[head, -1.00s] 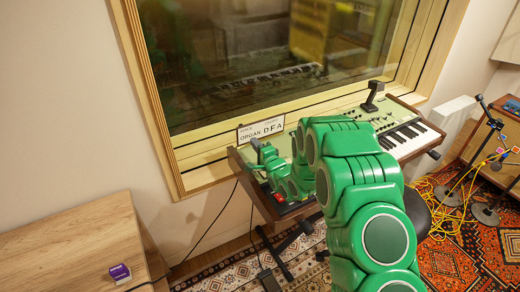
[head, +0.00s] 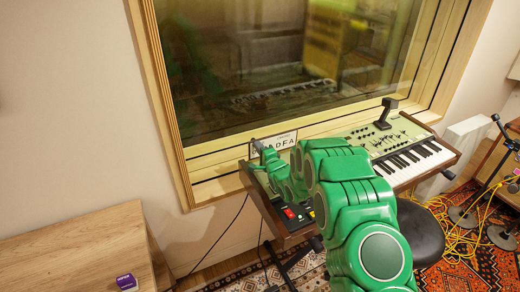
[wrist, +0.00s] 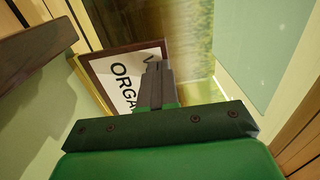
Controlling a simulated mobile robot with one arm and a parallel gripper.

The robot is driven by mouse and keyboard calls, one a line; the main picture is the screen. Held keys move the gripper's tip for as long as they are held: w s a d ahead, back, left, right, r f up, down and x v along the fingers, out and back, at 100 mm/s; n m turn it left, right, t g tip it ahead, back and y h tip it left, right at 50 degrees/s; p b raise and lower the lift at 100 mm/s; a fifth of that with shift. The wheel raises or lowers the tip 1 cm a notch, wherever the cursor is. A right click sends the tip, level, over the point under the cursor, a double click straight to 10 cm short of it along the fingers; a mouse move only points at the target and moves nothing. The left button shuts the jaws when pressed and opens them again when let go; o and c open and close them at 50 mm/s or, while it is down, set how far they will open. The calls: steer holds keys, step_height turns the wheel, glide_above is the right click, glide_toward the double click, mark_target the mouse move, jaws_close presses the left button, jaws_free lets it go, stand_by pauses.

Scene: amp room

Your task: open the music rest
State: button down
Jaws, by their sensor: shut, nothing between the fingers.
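A framed white panel with black lettering (head: 284,137) stands at the back left of the green organ (head: 366,138), under the window. It is the part that looks most like the music rest; I cannot be sure of this. My gripper (head: 257,145) is in front of the panel and hides part of its lettering. In the wrist view the panel (wrist: 122,85) is close behind my gripper (wrist: 153,78), whose fingers are together and empty. I cannot tell whether the fingertips touch the panel. My arm hides much of the organ's left half.
A black bracket-like stand (head: 385,113) rises from the organ's top, right of my arm. A wooden cabinet (head: 75,250) with a small purple box (head: 126,282) is at the lower left. A dark round stool (head: 418,238), yellow cables (head: 455,240) and microphone stands are at the right.

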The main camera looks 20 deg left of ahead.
steer(key=shift+w+a+r+g+h, duration=0.2)
steer(key=shift+w+a+g+h, duration=0.2)
steer(key=shift+a+g+h, duration=0.1)
steer(key=shift+w+a+r+g+h, duration=0.2)
steer(key=shift+w+a+g+h, duration=0.2)
steer(key=shift+g+h, duration=0.1)
steer(key=shift+d, duration=0.1)
stand_by(0.3)
steer(key=v, duration=1.4)
steer(key=shift+r, duration=0.25)
